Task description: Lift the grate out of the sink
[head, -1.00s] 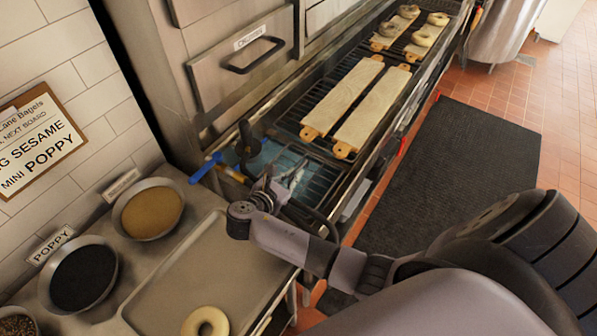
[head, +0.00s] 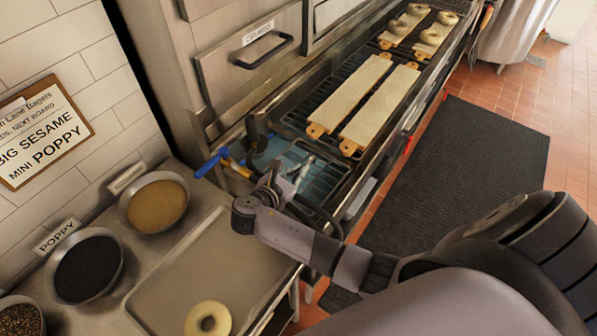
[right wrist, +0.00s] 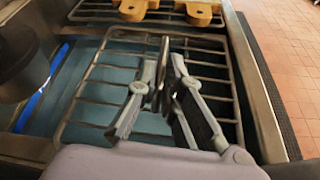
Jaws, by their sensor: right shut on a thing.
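The grate (right wrist: 98,98) is a dark wire rack with several parallel bars, over the blue water of the sink (right wrist: 30,65). In the head view the grate (head: 333,185) shows at the near end of the long metal trough. My right gripper (right wrist: 165,72) reaches over the grate from the near side, its fingers pinched together on one of the grate's bars. In the head view the right gripper (head: 296,177) points at the grate. Its arm hides the near part of the grate. I cannot tell if the grate is clear of the sink's bottom. My left gripper is not in view.
Two long boards (head: 350,95) lie just beyond the grate, and bagels on boards (head: 432,36) lie further along. A baking tray (head: 180,270) with one bagel (head: 208,318) and seed bowls (head: 88,268) are nearer.

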